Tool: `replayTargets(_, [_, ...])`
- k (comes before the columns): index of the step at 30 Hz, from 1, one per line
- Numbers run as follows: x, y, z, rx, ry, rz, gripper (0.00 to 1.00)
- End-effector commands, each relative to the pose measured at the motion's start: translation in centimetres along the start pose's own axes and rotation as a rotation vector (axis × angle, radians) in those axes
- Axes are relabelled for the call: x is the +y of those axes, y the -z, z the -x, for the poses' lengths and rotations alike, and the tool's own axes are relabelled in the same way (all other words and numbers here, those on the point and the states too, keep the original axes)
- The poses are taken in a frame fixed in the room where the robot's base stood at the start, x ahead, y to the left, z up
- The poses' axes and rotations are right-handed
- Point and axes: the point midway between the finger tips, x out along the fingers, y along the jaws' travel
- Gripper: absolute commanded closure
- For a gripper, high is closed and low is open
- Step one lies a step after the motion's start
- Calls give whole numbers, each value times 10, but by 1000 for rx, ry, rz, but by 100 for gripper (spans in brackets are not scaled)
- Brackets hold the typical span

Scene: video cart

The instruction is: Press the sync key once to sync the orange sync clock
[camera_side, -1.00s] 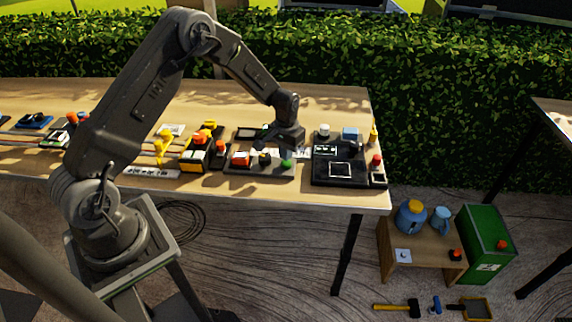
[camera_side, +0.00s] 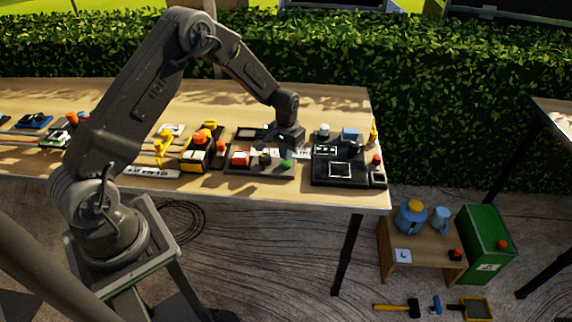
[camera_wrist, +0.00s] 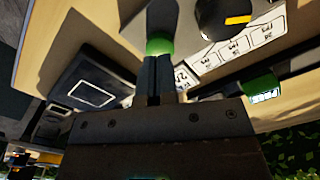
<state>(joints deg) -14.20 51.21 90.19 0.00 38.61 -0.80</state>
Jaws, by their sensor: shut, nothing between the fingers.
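My gripper (camera_side: 289,143) is shut and empty, pointing down over the right part of a grey panel. In the wrist view its fingertips (camera_wrist: 158,60) overlap a green round button (camera_wrist: 158,45); I cannot tell whether they touch it. A green button (camera_side: 287,164) shows at the panel's right end in the side view. An orange block (camera_side: 240,158), perhaps the sync clock, sits on the panel's left part. A dark knob (camera_side: 264,159) lies between them; in the wrist view a black knob with a yellow mark (camera_wrist: 238,20) stands beside printed fps labels (camera_wrist: 229,48). No sync lettering is readable.
A black panel (camera_side: 322,178) with a white-outlined square stands just right of the gripper. The table's front strip (camera_side: 250,189) is clear.

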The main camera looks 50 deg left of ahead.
Motion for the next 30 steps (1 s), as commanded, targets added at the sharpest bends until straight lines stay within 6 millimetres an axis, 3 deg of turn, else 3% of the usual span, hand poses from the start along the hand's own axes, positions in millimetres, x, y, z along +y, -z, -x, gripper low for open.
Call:
replayTargets(14, [0, 0, -1, 0, 0, 0, 100])
replayTargets(30, [0, 0, -16, 0, 0, 0, 100])
